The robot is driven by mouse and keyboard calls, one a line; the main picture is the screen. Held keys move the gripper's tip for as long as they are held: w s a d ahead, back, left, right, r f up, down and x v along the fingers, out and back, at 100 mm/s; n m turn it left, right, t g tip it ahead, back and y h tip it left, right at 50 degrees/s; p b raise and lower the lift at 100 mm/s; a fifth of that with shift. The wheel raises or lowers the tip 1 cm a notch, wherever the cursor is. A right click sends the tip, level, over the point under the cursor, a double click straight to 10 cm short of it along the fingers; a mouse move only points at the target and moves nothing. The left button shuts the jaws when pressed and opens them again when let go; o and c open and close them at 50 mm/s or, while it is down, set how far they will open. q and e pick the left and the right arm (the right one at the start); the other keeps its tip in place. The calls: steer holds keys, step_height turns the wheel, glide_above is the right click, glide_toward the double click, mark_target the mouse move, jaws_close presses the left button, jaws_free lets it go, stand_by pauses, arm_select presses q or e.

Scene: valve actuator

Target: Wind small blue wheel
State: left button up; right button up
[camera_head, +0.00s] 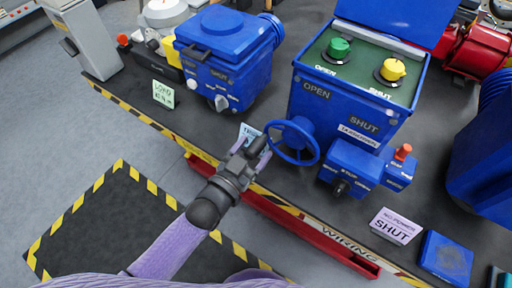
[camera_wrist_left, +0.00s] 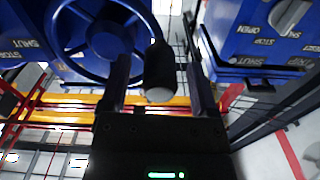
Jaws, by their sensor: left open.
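The small blue wheel (camera_head: 312,150) is a spoked handwheel on the front of the blue actuator box (camera_head: 340,112). In the left wrist view the wheel (camera_wrist_left: 58,42) fills the upper left. A dark crank handle with a pale end (camera_wrist_left: 158,72) stands out from its rim. My left gripper (camera_head: 254,150) is just left of the wheel in the head view. In the left wrist view its open fingers (camera_wrist_left: 160,88) are on either side of the handle, with a gap visible at least on the right. My right gripper is not in view.
A smaller blue box with a black knob (camera_head: 342,187) and a red-topped part (camera_head: 403,152) sits right of the wheel. Another blue actuator (camera_head: 222,62) stands to the left. The dark bench has a striped front edge with a red rail (camera_head: 310,236) below.

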arm_select(q)
steer(key=shift+x, duration=0.75)
jaws_close()
steer(key=shift+f, duration=0.1)
stand_by(0.8)
